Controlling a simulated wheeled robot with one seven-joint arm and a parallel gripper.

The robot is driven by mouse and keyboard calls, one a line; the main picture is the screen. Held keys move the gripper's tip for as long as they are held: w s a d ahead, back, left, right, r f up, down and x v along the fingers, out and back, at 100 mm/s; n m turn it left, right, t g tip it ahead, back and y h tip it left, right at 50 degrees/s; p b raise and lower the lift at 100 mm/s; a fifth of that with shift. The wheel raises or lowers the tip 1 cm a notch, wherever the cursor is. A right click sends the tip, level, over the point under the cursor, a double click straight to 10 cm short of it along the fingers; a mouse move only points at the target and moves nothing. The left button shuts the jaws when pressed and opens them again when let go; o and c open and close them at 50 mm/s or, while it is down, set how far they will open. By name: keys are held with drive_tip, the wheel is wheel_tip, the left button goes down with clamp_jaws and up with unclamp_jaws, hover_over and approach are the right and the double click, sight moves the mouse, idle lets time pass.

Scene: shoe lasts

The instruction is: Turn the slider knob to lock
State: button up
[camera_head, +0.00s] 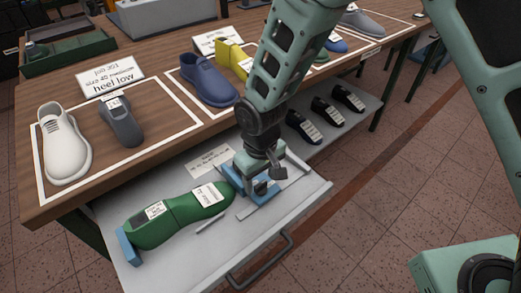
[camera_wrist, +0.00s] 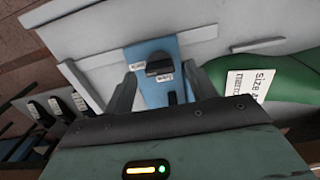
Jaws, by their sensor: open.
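The slider knob (camera_wrist: 158,67) is a small dark block on a blue plate (camera_wrist: 153,91) in the wrist view. Small white labels sit on the plate by the knob, too small to read surely. My gripper (camera_wrist: 160,70) is open, with one grey finger on each side of the knob; whether they touch it I cannot tell. In the head view my gripper (camera_head: 262,170) is over the blue slider fixture (camera_head: 264,191) and partly hides it. A green shoe last (camera_head: 178,215) with white labels lies beside the fixture, against a blue end block (camera_head: 128,246).
The fixture and last are on a grey pulled-out drawer (camera_head: 215,262) with a dark handle (camera_head: 260,262). Several dark lasts (camera_head: 325,110) lie farther back right. The wooden table (camera_head: 140,60) above holds a white shoe (camera_head: 63,145), a grey last (camera_head: 120,122) and a blue shoe (camera_head: 207,82).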

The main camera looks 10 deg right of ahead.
sight(260, 184)
wheel_tip(260, 184, up, 16)
idle(0.3)
idle(0.3)
drive_tip(key=s+d+r, duration=0.1)
drive_tip(key=s+d, duration=0.4)
drive_tip(key=s, duration=0.3)
drive_tip(key=s+d+r+n, duration=0.1)
drive_tip(key=s+d+r, duration=0.1)
drive_tip(key=s+d, duration=0.3)
drive_tip(key=s, duration=0.4)
drive_tip(key=shift+s+y, duration=0.3)
